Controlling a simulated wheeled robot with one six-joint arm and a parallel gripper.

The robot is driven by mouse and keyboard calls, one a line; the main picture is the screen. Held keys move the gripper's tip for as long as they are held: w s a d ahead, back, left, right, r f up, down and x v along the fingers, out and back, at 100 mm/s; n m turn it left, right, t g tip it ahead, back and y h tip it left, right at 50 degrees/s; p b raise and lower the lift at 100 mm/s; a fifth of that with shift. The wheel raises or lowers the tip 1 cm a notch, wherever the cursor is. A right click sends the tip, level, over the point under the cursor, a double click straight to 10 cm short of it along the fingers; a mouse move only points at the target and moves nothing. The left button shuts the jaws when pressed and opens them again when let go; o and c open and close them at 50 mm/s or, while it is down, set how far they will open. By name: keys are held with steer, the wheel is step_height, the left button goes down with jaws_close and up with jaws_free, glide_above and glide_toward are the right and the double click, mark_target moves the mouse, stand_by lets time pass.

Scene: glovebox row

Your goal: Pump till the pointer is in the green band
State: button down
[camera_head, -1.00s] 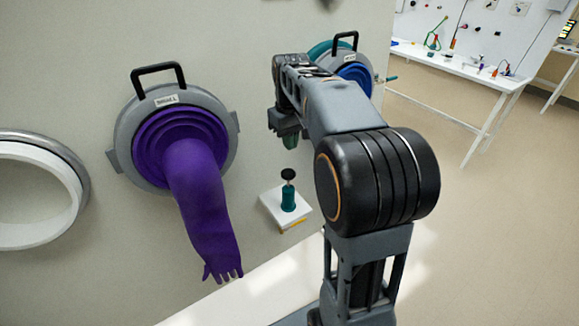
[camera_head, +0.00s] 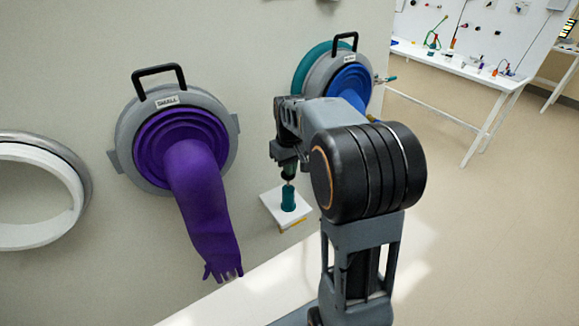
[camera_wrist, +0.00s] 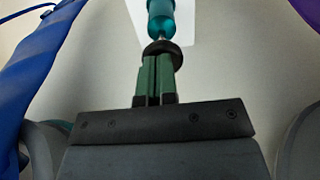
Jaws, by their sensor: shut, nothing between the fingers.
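The pump is a small teal cylinder (camera_head: 288,200) standing upright on a white plate (camera_head: 272,207) fixed to the glovebox wall. My gripper (camera_head: 289,176) is shut and empty, right above the pump, with its green fingers pointing down. In the wrist view my gripper (camera_wrist: 157,70) has its closed fingertips at the black round knob (camera_wrist: 165,46) of the pump. They look in contact with it. A thin rod joins the knob to the teal pump body (camera_wrist: 160,20). I cannot make out a pointer or green band in either view.
A purple glove (camera_head: 195,200) hangs from a grey port left of the pump. A blue glove port (camera_head: 350,80) is behind and right of my arm. A white ring port (camera_head: 40,195) is at the far left. A white table (camera_head: 460,72) stands at back right; the floor between is clear.

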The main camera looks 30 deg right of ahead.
mark_target(290, 179)
step_height(290, 179, down, 5)
steer(key=b, duration=0.3)
steer(key=shift+s, duration=0.1)
steer(key=shift+r, duration=0.1)
steer(key=shift+r+p, duration=0.35)
steer(key=shift+p, duration=0.05)
step_height(290, 179, up, 14)
steer(key=p, duration=0.2)
steer(key=shift+f, duration=0.1)
stand_by(1.4)
